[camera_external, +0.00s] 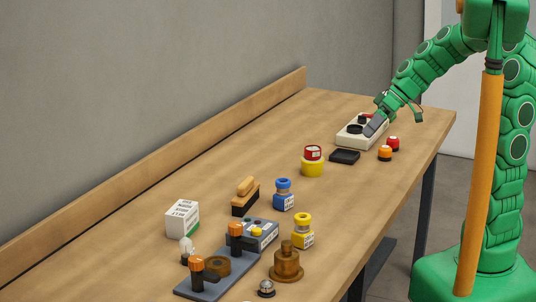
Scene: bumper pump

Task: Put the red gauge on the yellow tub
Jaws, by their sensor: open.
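The red gauge (313,152), a short red cylinder with a pale label or face, sits upright on top of the yellow tub (312,169). The tub stands on the wooden table, right of the picture's middle. My gripper (397,109) is open at the far right end of the table, over or beside a white box, well apart from the gauge and tub. Its fingers are small in this view, and I see nothing held in them.
The white box (352,136) has dark knobs. A black pad (345,156), an orange button (385,153) and a red button (393,143) lie near it. Blue (284,194) and yellow (302,232) bottles, a brush (246,196) and a carton (182,218) stand nearer the camera.

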